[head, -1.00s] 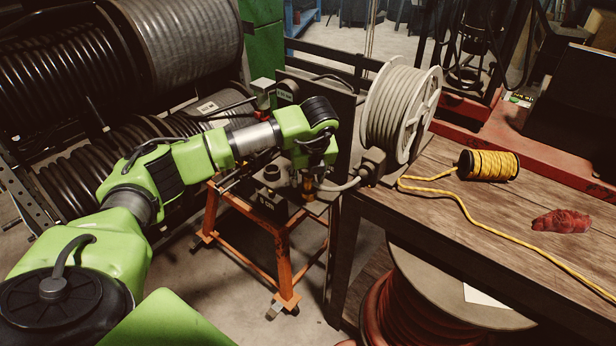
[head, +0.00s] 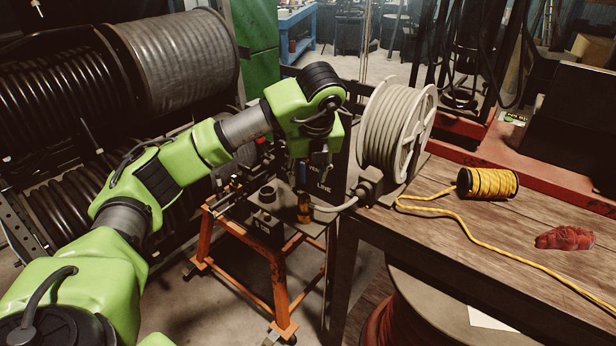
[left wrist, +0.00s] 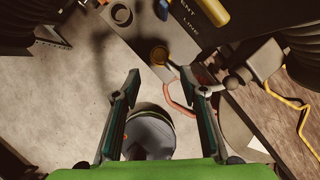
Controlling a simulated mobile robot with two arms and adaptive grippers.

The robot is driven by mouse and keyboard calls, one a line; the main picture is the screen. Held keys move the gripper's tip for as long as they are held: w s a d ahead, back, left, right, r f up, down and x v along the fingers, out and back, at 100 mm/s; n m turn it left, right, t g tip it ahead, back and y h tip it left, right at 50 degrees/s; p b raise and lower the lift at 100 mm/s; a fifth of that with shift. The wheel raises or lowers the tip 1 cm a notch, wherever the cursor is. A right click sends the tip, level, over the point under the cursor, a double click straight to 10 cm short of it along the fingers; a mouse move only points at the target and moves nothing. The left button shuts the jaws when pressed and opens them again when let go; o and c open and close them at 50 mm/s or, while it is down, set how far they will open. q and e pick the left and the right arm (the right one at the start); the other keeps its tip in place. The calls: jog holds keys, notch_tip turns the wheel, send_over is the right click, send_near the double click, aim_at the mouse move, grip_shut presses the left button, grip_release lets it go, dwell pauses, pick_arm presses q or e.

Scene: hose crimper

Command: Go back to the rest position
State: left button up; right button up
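My left arm reaches in from the left in the head view, and its green wrist is above the black crimper (head: 265,222) on the orange stand (head: 283,290). My left gripper (left wrist: 160,72) is open in the left wrist view, with nothing between its fingertips. In the head view its fingers are small and partly hidden by the wrist. A brass fitting (head: 304,208) stands upright at the crimper's right side, below the gripper. It also shows ahead of the fingertips in the left wrist view (left wrist: 160,54). My right gripper is not in view.
A pale hose reel (head: 392,125) stands at the left end of the wooden table (head: 450,245). A yellow rope spool (head: 488,183) and a crumpled red cloth (head: 566,238) lie on the table. Large black hose reels (head: 60,80) fill the left. Some floor is bare around the stand.

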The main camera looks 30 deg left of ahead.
pick_arm(q)
jog(key=shift+s+d+r, duration=0.1)
jog(key=shift+r, duration=0.3)
